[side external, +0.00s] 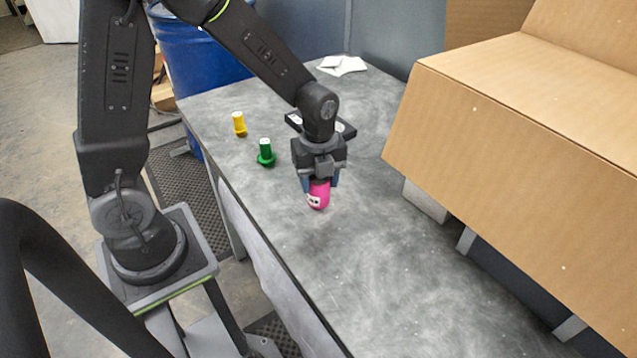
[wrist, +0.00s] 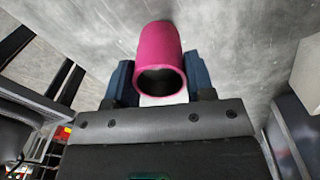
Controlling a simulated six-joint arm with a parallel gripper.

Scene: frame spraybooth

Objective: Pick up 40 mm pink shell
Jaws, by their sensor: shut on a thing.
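In the wrist view the pink shell (wrist: 160,58) shows a hollow, dark open end facing the camera. My gripper (side external: 319,182) points down over it, with one finger on each side. In the wrist view the blue-grey fingers of my gripper (wrist: 160,85) close on the shell from left and right. I cannot tell whether the shell's lower end touches the table.
A grey table (side external: 370,270) has wide free room toward the front. A green piece (side external: 265,153) and a yellow piece (side external: 239,124) stand left of my gripper. A large cardboard box (side external: 520,140) rises at the right. White paper (side external: 342,66) lies at the back.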

